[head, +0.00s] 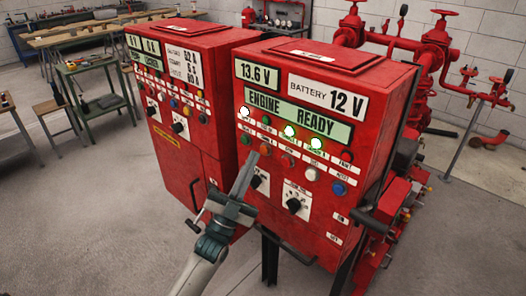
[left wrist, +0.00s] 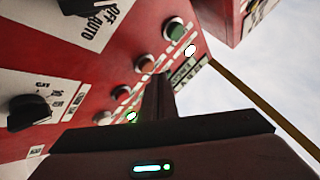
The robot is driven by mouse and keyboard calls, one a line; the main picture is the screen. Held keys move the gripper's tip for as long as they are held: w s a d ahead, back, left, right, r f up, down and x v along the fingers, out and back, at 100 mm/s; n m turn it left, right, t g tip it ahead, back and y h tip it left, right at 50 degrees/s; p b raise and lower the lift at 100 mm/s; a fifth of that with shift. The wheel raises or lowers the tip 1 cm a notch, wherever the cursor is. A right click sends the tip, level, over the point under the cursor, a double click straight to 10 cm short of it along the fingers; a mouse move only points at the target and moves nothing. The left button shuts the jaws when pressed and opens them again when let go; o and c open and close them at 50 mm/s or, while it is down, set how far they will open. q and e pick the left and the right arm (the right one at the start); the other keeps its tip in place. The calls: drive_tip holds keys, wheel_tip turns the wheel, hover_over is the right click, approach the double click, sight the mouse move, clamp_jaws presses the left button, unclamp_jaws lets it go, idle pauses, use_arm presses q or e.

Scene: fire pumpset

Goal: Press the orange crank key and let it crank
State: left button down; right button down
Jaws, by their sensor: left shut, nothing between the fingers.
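The red controller cabinet (head: 330,80) on the right has a display (head: 299,118) reading "ENGINE READY". Below it is a slanted row of round keys.
A black selector knob (head: 294,205) sits low on the panel, and a blue key (head: 338,187) ends the row. A second red cabinet (head: 200,45) stands at the left. Red pipes and valves (head: 435,45) are behind. Workbenches (head: 90,75) stand far left.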

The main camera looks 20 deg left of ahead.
use_arm(q)
drive_tip(key=shift+w, duration=0.15)
idle(0.5)
drive_tip(key=shift+w+d, duration=0.15)
drive_tip(key=shift+w, duration=0.15)
drive_tip(key=shift+w+d, duration=0.15)
drive_tip(key=shift+w, duration=0.2)
idle(0.9)
drive_tip(key=shift+s, duration=0.1)
drive_tip(key=shift+s+a, duration=0.3)
drive_tip(key=shift+s, duration=0.4)
drive_tip(key=shift+s, duration=0.1)
idle(0.3)
drive_tip(key=s, duration=0.1)
drive_tip(key=s+a, duration=0.1)
drive_tip(key=s, duration=0.1)
drive_tip(key=s+p, duration=0.1)
drive_tip(key=shift+s+a, duration=0.25)
drive_tip(key=shift+a, duration=0.05)
idle(0.8)
